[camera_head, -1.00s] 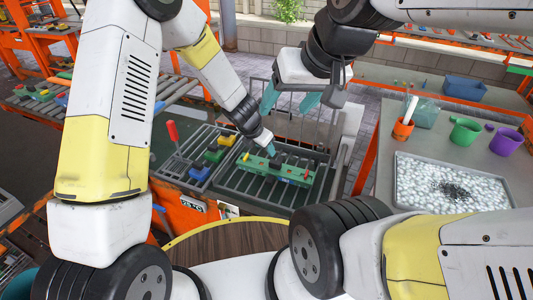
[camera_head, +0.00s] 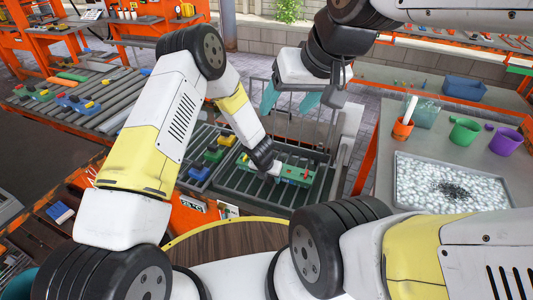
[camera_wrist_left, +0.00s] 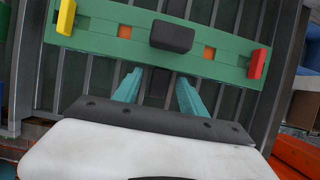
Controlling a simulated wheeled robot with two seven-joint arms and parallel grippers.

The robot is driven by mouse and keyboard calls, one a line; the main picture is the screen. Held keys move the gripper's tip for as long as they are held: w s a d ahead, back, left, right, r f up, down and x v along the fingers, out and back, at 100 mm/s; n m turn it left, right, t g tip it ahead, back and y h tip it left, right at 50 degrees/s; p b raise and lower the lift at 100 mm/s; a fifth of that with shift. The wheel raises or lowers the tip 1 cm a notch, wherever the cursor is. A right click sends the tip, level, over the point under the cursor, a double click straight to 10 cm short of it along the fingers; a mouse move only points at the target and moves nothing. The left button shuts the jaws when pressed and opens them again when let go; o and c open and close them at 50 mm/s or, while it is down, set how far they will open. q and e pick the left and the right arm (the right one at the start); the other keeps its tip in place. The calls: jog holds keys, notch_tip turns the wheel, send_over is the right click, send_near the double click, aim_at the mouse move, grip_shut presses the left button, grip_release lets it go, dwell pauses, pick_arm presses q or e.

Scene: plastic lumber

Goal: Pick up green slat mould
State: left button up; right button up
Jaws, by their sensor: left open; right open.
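The green slat mould (camera_head: 297,176) lies on the dark slatted rack in the head view, partly hidden by my left gripper (camera_head: 273,169). In the left wrist view the mould (camera_wrist_left: 115,37) spans the upper picture, with a dark block at its middle, a yellow piece near its left end and a red piece at its right end. My left gripper (camera_wrist_left: 158,78) is open there, its two teal fingers apart and pointing at the mould's near edge, below the dark block. Contact cannot be told. My right gripper (camera_head: 288,101) is open and empty above the rack's far side.
More moulds, blue (camera_head: 200,173) and green among them, lie on the rack's left part. A table at right holds a tray of white pellets (camera_head: 455,184), a green cup (camera_head: 464,131) and a purple cup (camera_head: 505,141). A roller conveyor (camera_head: 105,98) is at left.

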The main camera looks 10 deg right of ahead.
pick_arm(q)
grip_shut()
dwell(1.4)
jog(key=shift+w+r, duration=0.1)
